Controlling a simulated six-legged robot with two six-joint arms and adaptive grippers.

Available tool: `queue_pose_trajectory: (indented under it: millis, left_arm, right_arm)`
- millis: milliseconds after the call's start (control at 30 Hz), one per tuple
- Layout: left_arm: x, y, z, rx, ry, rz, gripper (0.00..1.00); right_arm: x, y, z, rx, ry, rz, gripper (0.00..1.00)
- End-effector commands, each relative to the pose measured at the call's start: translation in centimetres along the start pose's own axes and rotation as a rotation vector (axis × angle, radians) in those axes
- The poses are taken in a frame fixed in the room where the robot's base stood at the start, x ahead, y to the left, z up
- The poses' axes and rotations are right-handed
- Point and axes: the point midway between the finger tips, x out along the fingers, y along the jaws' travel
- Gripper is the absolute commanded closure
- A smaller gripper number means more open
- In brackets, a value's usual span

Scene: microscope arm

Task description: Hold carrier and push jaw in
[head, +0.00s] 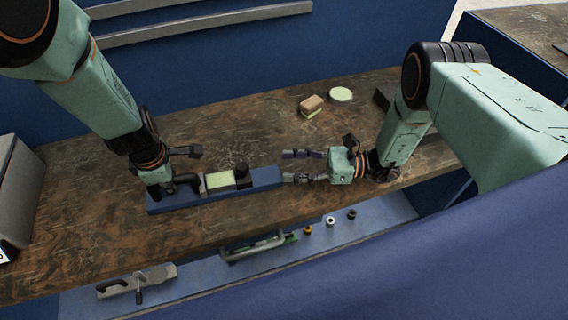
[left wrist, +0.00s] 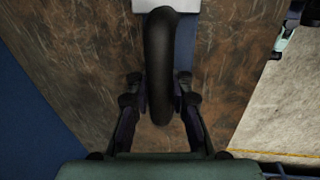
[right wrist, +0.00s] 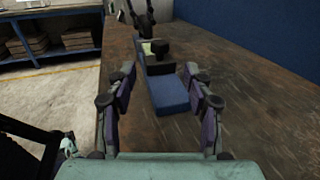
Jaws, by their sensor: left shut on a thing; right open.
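A blue base (head: 265,178) lies along the bench's front part, with a grey carrier part, a pale green block (head: 219,180) and a black knob (head: 242,170) on it. A black curved handle (head: 185,184) sits at its left end. My left gripper (head: 170,185) is shut on this handle; in the left wrist view the handle (left wrist: 160,65) runs between the fingers. My right gripper (head: 289,166) is open and empty at the base's right end. In the right wrist view the base (right wrist: 168,95) lies ahead between the fingers, with the knob (right wrist: 160,48) beyond. I cannot tell which part is the jaw.
A tan block (head: 311,103) and a pale round disc (head: 340,94) lie at the back of the bench (head: 90,200). A lower shelf holds a grey clamp-like tool (head: 138,283), a green-and-grey handled tool (head: 258,246) and small rings (head: 330,221). A blue wall panel stands behind.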

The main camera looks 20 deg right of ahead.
Motion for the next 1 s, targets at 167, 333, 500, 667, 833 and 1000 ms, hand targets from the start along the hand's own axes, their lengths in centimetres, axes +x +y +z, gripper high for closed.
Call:
queue_pose_trajectory:
  millis: [167, 333, 500, 667, 833, 1000]
  left_arm:
    - [-0.12, 0.19, -0.01, -0.001, 0.000, 0.004, 1.00]
    - [-0.12, 0.19, -0.01, -0.001, 0.000, 0.004, 0.83]
    - [-0.10, 0.16, -0.01, -0.001, 0.000, 0.004, 0.68]
    - [-0.06, 0.09, -0.01, -0.001, 0.000, 0.002, 0.54]
    - [-0.03, 0.04, -0.01, 0.000, 0.000, 0.001, 0.53]
    - [-0.16, 0.03, -0.01, 0.000, 0.000, 0.001, 0.53]
  right_arm:
    - [-0.02, 0.00, 0.01, 0.000, 0.000, 0.000, 0.48]
    - [0.00, 0.00, 0.01, 0.000, 0.000, 0.000, 0.48]
    - [0.01, 0.00, 0.01, 0.000, 0.000, 0.000, 0.48]
    - [0.02, 0.00, 0.01, 0.000, 0.000, 0.000, 0.48]
    - [0.02, 0.00, 0.00, 0.000, 0.000, 0.000, 0.48]
    - [0.02, 0.00, 0.00, 0.000, 0.000, 0.000, 0.48]
